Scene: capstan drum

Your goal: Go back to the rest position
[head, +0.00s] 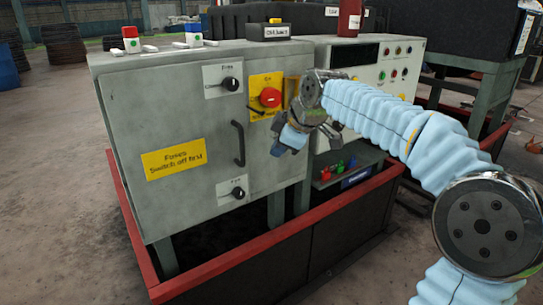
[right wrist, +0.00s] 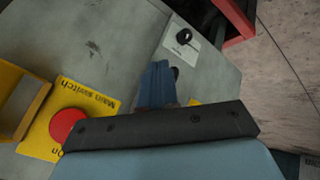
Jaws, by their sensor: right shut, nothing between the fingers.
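My right gripper (head: 282,146) hangs in front of the right part of the grey cabinet's front (head: 130,115), below and right of the red main switch (head: 270,97). Its blue fingers are together with nothing held. In the right wrist view the shut fingers (right wrist: 157,84) point at the grey door, with the red switch (right wrist: 67,126) on its yellow plate to their left. The gripper looks apart from the switch and from the black door handle (head: 238,143). My left gripper is in neither view.
Two black knobs (head: 230,84) (head: 238,192) with white labels and a yellow sign (head: 174,159) are on the door. A yellow bracket (right wrist: 20,105) sticks out beside the switch. A control panel (head: 385,75) stands right. A red-edged frame (head: 230,259) surrounds the base. Floor at left is clear.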

